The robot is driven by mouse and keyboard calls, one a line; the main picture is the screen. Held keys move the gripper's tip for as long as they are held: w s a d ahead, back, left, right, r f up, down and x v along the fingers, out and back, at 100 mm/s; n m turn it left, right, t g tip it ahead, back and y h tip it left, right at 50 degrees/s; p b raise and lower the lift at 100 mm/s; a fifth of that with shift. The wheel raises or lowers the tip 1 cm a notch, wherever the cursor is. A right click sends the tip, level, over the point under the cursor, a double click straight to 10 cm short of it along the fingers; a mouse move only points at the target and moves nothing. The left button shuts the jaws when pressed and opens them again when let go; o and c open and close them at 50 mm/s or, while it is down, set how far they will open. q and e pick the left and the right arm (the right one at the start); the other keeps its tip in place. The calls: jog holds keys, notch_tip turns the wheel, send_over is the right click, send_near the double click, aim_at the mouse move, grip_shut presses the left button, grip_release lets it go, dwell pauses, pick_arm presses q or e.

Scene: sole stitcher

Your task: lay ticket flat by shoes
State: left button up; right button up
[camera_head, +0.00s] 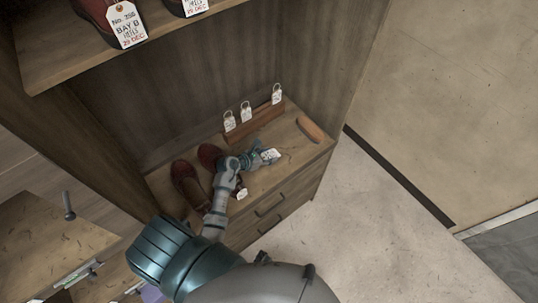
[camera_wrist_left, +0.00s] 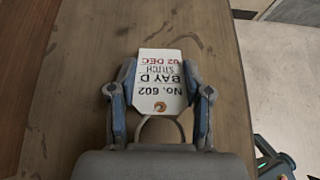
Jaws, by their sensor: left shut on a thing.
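The white ticket (camera_wrist_left: 160,75), printed No. 602, BAY D, STITCH, 02 DEC, has a brass eyelet and a pale ring. My left gripper (camera_wrist_left: 159,88) is shut on it, with one finger at each side edge. In the head view the ticket (camera_head: 271,156) shows at the tip of my left gripper (camera_head: 263,154), over the wooden cabinet top (camera_head: 285,140). I cannot tell if it touches the wood. The brown-red shoes stand to the left, one (camera_head: 187,182) clear and one (camera_head: 209,155) partly behind my gripper and wrist. My right gripper is not in view.
A wooden rack (camera_head: 262,126) with several ringed tags stands behind the gripper. A brown, rounded object (camera_head: 310,129) lies to its right. An upper shelf (camera_head: 60,70) holds tagged shoes. Another tag (camera_head: 241,193) shows near the front edge. Bare top lies around the ticket.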

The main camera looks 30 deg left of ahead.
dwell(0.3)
pick_arm(q)
jog(key=o, duration=0.9)
notch_tip(320, 180, up, 10)
jog(key=shift+f, duration=0.1)
